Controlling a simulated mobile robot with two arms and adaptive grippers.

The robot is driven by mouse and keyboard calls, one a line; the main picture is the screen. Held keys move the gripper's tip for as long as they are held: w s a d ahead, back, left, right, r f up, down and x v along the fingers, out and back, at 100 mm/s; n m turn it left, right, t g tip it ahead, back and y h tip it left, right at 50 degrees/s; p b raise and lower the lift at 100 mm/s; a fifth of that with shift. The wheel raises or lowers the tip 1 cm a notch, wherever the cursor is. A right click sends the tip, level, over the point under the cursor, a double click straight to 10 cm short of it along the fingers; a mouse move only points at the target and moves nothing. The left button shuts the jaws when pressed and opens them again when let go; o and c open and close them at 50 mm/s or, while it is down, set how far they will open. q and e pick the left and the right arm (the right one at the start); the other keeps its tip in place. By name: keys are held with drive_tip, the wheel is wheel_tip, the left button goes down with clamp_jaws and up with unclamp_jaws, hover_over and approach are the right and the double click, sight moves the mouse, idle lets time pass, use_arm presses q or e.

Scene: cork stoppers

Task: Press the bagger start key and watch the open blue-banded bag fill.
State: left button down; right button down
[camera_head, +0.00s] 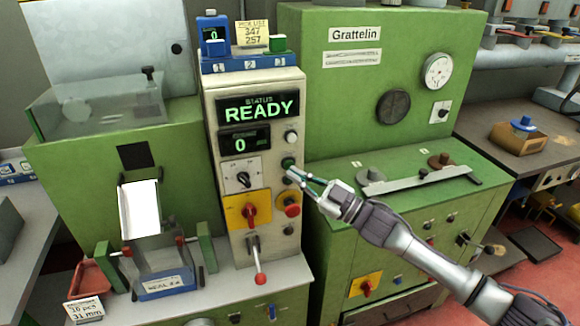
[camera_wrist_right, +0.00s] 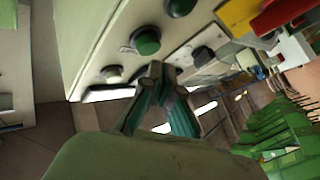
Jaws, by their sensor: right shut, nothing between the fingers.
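The bagger's control panel (camera_head: 257,90) shows READY on its status display (camera_head: 257,110) and 0 on the counter (camera_head: 245,143). A round green key (camera_head: 288,163) sits on its right side, below a white button; a green key also shows in the right wrist view (camera_wrist_right: 146,41). My right gripper (camera_head: 291,173) is shut and empty, its tips close to the green key; I cannot tell if they touch. In the wrist view its fingers (camera_wrist_right: 157,70) converge beside the keys. The clear blue-banded bag (camera_head: 166,272) stands under the white chute (camera_head: 139,208) and looks empty. My left gripper is not in view.
A yellow plate with a red rotary switch (camera_head: 249,211), a red-yellow knob (camera_head: 289,204) and a red-tipped lever (camera_head: 258,262) lie below the key. The green Grattelin machine (camera_head: 360,130) stands to the right. A red tray (camera_head: 90,280) is at lower left.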

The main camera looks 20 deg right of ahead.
drive_tip(key=shift+w, duration=0.15)
idle(0.7)
drive_tip(key=shift+w, duration=0.25)
drive_tip(key=shift+w, duration=0.45)
idle(0.6)
drive_tip(key=shift+s, duration=0.1)
drive_tip(key=shift+s+p, duration=0.3)
drive_tip(key=shift+s, duration=0.45)
drive_tip(key=s+p, duration=0.2)
drive_tip(key=s, duration=0.3)
idle(0.4)
